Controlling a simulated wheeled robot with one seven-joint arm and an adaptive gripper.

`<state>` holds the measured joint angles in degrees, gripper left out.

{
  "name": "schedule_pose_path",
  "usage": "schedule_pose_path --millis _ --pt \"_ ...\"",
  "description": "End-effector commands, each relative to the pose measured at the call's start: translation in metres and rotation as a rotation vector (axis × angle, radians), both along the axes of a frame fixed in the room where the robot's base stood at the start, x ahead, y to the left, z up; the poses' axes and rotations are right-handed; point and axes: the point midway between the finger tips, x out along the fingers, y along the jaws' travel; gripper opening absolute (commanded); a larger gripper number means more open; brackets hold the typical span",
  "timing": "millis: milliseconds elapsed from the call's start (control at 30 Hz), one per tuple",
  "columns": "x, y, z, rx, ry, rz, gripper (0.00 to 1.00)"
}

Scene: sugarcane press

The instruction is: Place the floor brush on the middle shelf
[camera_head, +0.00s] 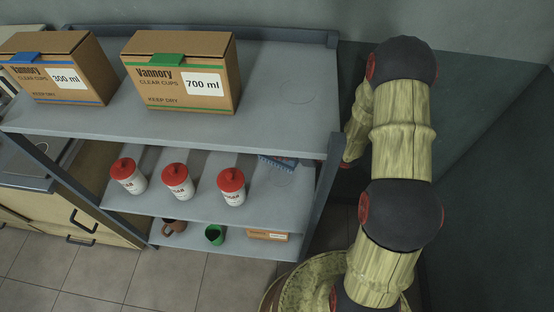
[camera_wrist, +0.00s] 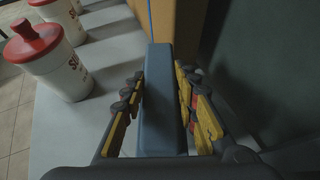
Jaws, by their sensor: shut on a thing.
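In the wrist view my gripper (camera_wrist: 160,76) is shut on the floor brush (camera_wrist: 160,105), a long blue-grey bar that runs between the yellow-and-black finger pads. The brush is over or on the pale middle shelf (camera_wrist: 98,100), to the right of the white jars; whether it touches the shelf I cannot tell. In the head view a small blue piece, likely the brush (camera_head: 278,162), shows at the right end of the middle shelf (camera_head: 200,205), just under the top shelf's edge. My gripper is hidden there behind the rack.
Red-lidded jars (camera_head: 177,181) stand in a row on the middle shelf. Cardboard cup boxes (camera_head: 182,72) sit on the top shelf (camera_head: 290,90). Mugs (camera_head: 214,235) and a small box (camera_head: 267,235) are on the bottom shelf. A rack post (camera_head: 322,195) stands near my arm. An orange-brown surface (camera_wrist: 180,25) lies beyond the brush.

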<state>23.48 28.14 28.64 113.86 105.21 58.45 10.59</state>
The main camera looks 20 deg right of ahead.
Motion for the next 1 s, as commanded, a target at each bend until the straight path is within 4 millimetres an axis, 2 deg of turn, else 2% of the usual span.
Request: schedule_pose_path --millis 367,767,800,1000 --pt "0.0 0.0 -0.043 -0.001 -0.001 0.0 0.0" --pt "0.001 0.0 -0.047 -0.001 -0.002 0.0 0.0" --pt "0.0 0.0 -0.046 -0.001 -0.001 0.0 0.32" --pt "0.0 0.0 -0.046 -0.001 -0.001 0.0 0.43"
